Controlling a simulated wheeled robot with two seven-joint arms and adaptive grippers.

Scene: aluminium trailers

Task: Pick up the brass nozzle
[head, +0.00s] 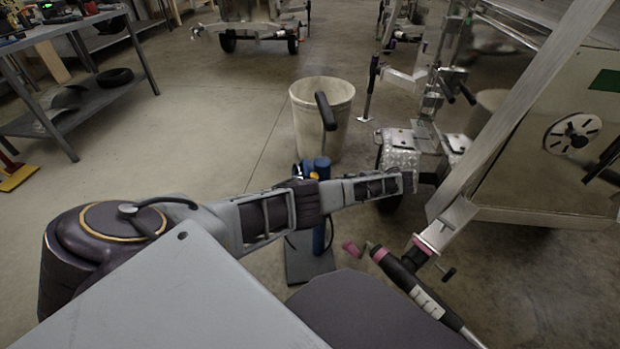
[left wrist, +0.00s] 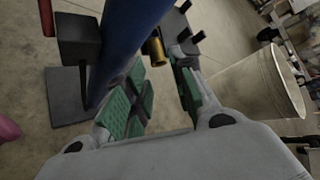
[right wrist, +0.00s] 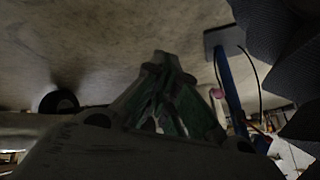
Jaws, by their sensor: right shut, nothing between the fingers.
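The brass nozzle (left wrist: 155,50) shows in the left wrist view as a short gold cylinder beside the blue post (left wrist: 125,45), partly hidden. My left gripper (left wrist: 162,64) is open, its green-padded fingers apart, with the nozzle near the fingertips in the picture. I cannot tell whether they touch. In the head view the blue post (head: 320,235) stands behind my left arm, and a small yellow patch by its top may be the nozzle. My right gripper (right wrist: 167,62) is shut and empty in the right wrist view, with the blue post (right wrist: 229,90) off to its right.
A pale bucket (head: 322,135) stands just beyond the post; it is also right of my left gripper in the left wrist view (left wrist: 250,85). An aluminium trailer (head: 520,170) fills the right side. A grey workbench (head: 75,100) is at far left.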

